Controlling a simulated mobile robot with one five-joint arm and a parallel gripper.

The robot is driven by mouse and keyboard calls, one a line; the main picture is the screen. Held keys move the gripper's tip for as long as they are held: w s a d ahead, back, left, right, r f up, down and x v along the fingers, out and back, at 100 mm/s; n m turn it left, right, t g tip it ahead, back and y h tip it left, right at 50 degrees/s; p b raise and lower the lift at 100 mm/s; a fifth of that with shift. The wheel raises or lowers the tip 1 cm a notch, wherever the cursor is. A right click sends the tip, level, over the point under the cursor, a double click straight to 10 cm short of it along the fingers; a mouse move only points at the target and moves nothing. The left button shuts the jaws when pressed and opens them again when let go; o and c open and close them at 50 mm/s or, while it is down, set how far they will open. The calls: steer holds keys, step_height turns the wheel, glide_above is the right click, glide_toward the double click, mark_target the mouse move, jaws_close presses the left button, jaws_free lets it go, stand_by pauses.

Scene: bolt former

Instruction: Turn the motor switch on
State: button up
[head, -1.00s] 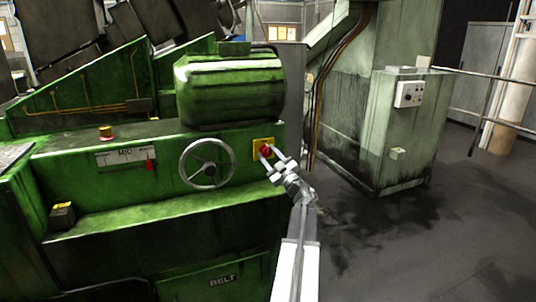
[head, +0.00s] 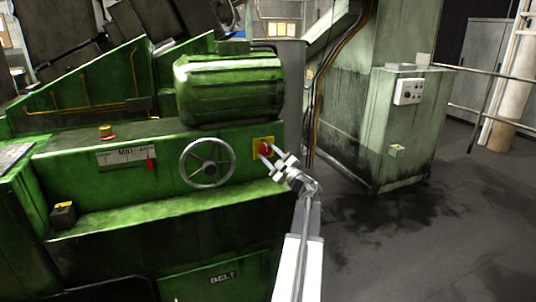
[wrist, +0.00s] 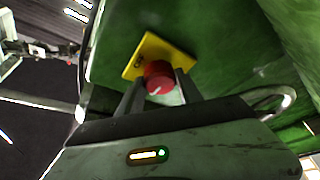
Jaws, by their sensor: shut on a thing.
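The motor switch is a red knob (head: 265,149) on a yellow square plate (head: 257,143), on the green machine's front to the right of the handwheel. In the wrist view the red knob (wrist: 158,75) sits between my two fingers, and the yellow plate (wrist: 150,50) is behind it. A pale mark shows on the knob's face. My gripper (head: 270,158) is at the switch, shut on the red knob; it also shows in the wrist view (wrist: 156,88). The fingertips partly hide the knob's sides.
A grey handwheel (head: 207,163) is just left of the switch. A green ribbed motor housing (head: 230,88) is above it. A pale cabinet (head: 400,130) with a control box (head: 408,92) stands to the right. Dark floor (head: 410,240) is open at the front right.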

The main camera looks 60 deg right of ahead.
steer(key=o, duration=1.4)
steer(key=shift+c, duration=0.2)
steer(key=b+v, duration=0.2)
steer(key=v, duration=0.6)
